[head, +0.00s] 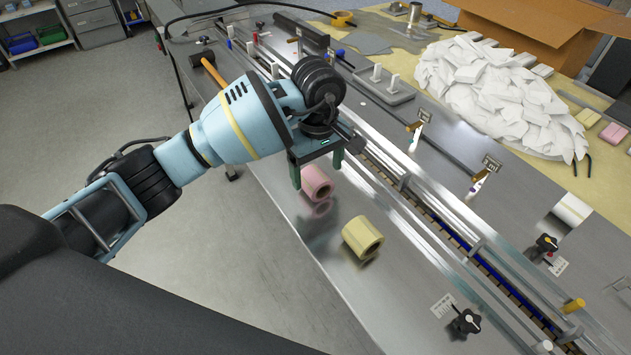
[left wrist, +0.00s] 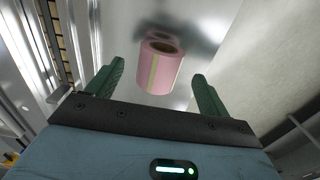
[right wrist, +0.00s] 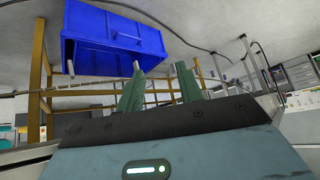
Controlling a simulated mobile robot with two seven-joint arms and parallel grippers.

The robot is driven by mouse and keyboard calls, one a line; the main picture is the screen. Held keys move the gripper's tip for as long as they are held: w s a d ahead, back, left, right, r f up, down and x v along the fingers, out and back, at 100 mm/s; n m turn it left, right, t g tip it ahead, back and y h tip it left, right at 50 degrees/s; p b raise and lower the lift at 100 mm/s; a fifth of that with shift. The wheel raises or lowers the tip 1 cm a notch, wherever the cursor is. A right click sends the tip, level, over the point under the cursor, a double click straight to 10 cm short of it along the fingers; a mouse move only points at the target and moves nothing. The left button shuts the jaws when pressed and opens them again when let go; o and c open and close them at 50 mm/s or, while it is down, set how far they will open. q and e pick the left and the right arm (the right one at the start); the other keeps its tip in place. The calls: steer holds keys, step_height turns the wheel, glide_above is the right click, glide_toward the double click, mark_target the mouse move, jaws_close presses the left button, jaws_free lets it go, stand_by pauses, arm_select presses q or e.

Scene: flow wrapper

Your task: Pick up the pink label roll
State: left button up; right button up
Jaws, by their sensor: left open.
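The pink label roll (head: 316,182) lies on the shiny metal bench, with its reflection just below it. My left gripper (head: 316,168) is open above it, one finger on each side of the roll in the head view. In the left wrist view the pink roll (left wrist: 158,72) sits between and a little beyond the open fingertips (left wrist: 158,72), with a gap on each side. It has a pale yellowish stripe. My right gripper (right wrist: 160,65) shows only in its own wrist view, fingers apart and empty.
A yellow roll (head: 362,236) lies close by on the bench, to the lower right. Metal guide rails (head: 420,205) run along the right side. A heap of white packets (head: 495,95) is at the back right. A blue bin (right wrist: 112,38) shows in the right wrist view.

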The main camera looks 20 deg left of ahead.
mark_target(317, 175)
arm_select(q)
steer(key=shift+a+f, duration=0.1)
steer(key=shift+f, duration=2.2)
steer(key=c, duration=1.1)
steer(key=shift+w+r, duration=0.1)
steer(key=shift+r, duration=0.35)
steer(key=r, duration=0.2)
steer(key=shift+s+a+r, duration=0.2)
steer(key=shift+s+r, duration=0.1)
steer(key=shift+r, duration=0.05)
steer(key=s+a, duration=0.3)
steer(key=s, duration=0.4)
steer(key=s+a+r, duration=0.1)
steer(key=s+a, duration=0.2)
steer(key=s, duration=0.4)
steer(key=shift+a+r, duration=0.25)
steer(key=shift+a, duration=0.1)
